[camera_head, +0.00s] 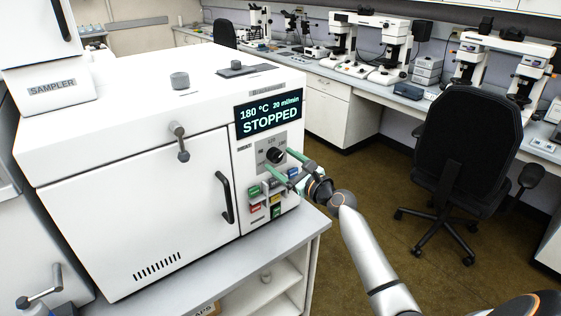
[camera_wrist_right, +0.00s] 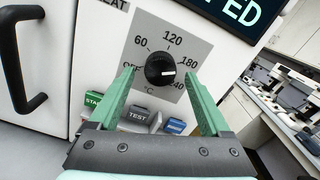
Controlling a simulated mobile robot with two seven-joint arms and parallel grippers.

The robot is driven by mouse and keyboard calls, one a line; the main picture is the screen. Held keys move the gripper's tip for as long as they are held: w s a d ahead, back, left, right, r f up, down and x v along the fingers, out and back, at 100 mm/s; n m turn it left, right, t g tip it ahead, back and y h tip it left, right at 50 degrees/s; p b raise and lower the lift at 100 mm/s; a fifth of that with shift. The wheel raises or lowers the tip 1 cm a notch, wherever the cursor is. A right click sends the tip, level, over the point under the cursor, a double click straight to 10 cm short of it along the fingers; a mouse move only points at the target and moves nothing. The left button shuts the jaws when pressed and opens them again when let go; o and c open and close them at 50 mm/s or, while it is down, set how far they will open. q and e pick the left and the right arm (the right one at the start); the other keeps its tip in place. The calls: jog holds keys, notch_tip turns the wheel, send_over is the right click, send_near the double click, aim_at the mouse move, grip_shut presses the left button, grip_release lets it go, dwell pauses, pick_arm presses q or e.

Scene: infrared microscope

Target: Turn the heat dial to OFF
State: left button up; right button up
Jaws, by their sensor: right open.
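The heat dial (camera_wrist_right: 160,69) is a round black knob on a grey scale plate (camera_wrist_right: 190,47), on the front of the white oven. Its scale reads OFF, 60, 120, 180 and a partly hidden 240. Its white mark points to the right, towards the 180 side and away from OFF at the left. The dial also shows in the head view (camera_head: 275,155). My right gripper (camera_wrist_right: 159,74) is open, its green fingers on either side of the dial with visible gaps. Whether the tips reach the knob's depth is unclear. My left gripper is out of view.
The display (camera_head: 269,113) above the dial reads 180 °C, 20 ml/min, STOPPED. Several coloured buttons (camera_head: 254,190) sit below the dial, partly behind my fingers. The oven door handle (camera_head: 225,197) stands out to the left. A black chair (camera_head: 465,150) stands at the right.

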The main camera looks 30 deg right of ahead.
jog(key=shift+w, duration=0.6)
jog(key=shift+c, duration=0.3)
grip_shut()
